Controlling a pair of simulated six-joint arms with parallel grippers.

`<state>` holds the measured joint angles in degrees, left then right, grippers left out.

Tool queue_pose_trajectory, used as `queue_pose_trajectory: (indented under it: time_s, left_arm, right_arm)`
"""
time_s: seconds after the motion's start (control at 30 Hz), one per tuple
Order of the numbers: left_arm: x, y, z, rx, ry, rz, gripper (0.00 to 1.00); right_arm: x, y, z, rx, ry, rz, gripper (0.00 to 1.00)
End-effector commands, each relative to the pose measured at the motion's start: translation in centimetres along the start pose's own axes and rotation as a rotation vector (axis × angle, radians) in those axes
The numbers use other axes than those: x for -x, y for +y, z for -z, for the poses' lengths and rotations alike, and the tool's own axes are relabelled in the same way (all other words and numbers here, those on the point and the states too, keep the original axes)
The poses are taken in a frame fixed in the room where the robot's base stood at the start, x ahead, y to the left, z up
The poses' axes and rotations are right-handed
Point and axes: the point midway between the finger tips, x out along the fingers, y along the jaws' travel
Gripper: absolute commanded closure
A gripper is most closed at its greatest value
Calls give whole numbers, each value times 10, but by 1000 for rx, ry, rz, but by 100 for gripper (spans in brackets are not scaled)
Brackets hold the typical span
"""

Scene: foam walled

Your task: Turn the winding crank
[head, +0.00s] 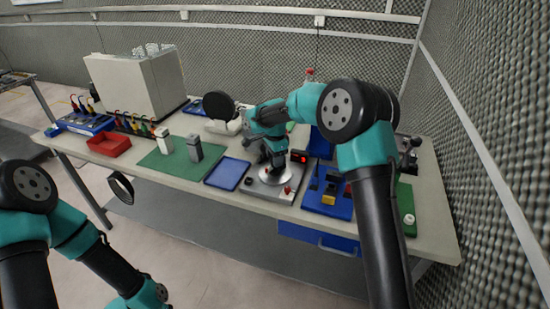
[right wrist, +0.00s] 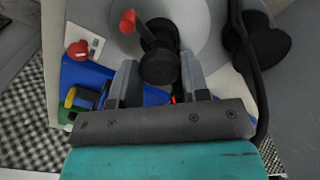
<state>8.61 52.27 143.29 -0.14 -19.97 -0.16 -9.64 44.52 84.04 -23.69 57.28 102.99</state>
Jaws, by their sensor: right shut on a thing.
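The winding device (head: 263,190) is a grey base with a pale round disc (head: 275,174) on top, standing near the front edge of the table. In the right wrist view the disc (right wrist: 205,35) is large, with a black crank knob (right wrist: 160,66) over it. My right gripper (head: 266,158) reaches down over the disc. In the right wrist view its fingers (right wrist: 158,84) stand on either side of the crank knob and are shut on it. The head view hides most of the crank behind the gripper.
A blue tray (head: 228,173) and a green mat (head: 170,160) with two small blocks lie left of the device. A blue fixture (head: 327,193) stands close on its right. A red bin (head: 109,144) and a large beige box (head: 135,85) are further left. Foam walls bound the right.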

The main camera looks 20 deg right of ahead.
Motion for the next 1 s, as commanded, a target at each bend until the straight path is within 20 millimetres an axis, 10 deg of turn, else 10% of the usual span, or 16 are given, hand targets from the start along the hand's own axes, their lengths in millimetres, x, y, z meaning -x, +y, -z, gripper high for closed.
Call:
queue_pose_trajectory:
  time_s: [0.13,0.17,0.4,1.0]
  left_arm:
    - [0,0,0,0,0,0,47]
    - [0,0,0,0,0,0,47]
    - [0,0,0,0,0,0,47]
    - [0,0,0,0,0,0,47]
  right_arm:
    - [1,0,0,0,0,2,82]
    - [1,0,0,1,0,2,56]
    - [0,0,0,1,0,1,33]
    - [33,0,0,1,0,3,33]
